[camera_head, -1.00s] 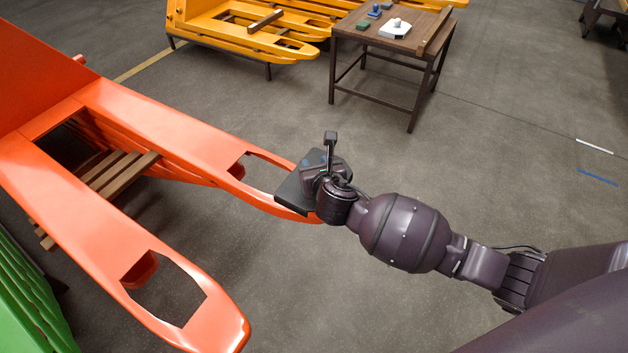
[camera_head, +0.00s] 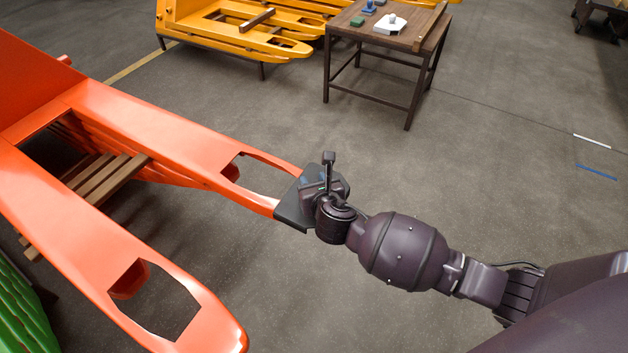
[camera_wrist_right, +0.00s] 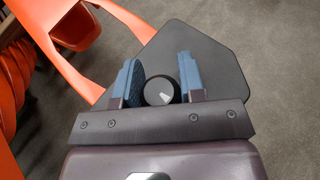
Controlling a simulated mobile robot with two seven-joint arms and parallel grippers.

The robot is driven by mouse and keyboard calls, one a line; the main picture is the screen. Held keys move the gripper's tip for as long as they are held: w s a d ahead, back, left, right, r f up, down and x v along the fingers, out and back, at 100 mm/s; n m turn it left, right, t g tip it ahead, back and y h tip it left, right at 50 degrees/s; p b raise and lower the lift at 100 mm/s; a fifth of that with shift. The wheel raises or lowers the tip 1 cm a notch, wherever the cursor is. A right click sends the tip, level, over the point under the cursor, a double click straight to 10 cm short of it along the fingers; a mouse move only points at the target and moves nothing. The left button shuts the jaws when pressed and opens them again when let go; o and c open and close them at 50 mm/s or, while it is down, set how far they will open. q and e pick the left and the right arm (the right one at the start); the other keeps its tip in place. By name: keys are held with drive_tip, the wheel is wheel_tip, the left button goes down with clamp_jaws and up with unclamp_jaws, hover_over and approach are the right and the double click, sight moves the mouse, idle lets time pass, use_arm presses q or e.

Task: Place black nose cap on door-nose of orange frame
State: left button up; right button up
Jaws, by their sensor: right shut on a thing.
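The black nose cap (camera_head: 292,212) is a dark, flat plate with an angular outline. In the right wrist view, the nose cap (camera_wrist_right: 205,60) has a round black knob (camera_wrist_right: 162,91) between my blue-padded fingers. My right gripper (camera_head: 318,184) is shut on this knob; it also shows in the wrist view (camera_wrist_right: 158,72). The cap is at the tip of the far fork of the orange frame (camera_head: 150,130) and hides that tip. I cannot tell whether it is seated on the tip or just above it. My left gripper is out of view.
The orange frame's near fork (camera_head: 215,315) has a bare rounded tip. A brown table (camera_head: 375,38) with small items stands at the back, beside yellow frames (camera_head: 225,35). Green frames (camera_head: 25,315) are at lower left. The grey floor to the right is open.

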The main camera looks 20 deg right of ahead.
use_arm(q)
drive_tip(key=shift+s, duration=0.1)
use_arm(e)
drive_tip(key=shift+f, duration=0.25)
drive_tip(key=o, duration=1)
drive_tip(key=shift+c, duration=0.2)
drive_tip(key=shift+r, duration=0.5)
drive_tip(key=p+v, duration=0.1)
drive_tip(key=v, duration=0.1)
drive_tip(key=r+v, duration=0.1)
drive_tip(key=v, duration=0.1)
drive_tip(key=shift+p, duration=0.4)
drive_tip(key=p+v, duration=0.1)
drive_tip(key=v, duration=0.2)
drive_tip(key=p+v, duration=0.1)
drive_tip(key=v, duration=0.2)
drive_tip(key=shift+s, duration=0.4)
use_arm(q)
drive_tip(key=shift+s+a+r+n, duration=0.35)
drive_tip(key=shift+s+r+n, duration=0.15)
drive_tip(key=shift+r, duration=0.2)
use_arm(e)
drive_tip(key=shift+s+a, duration=0.1)
drive_tip(key=shift+s, duration=0.4)
drive_tip(key=shift+f, duration=0.1)
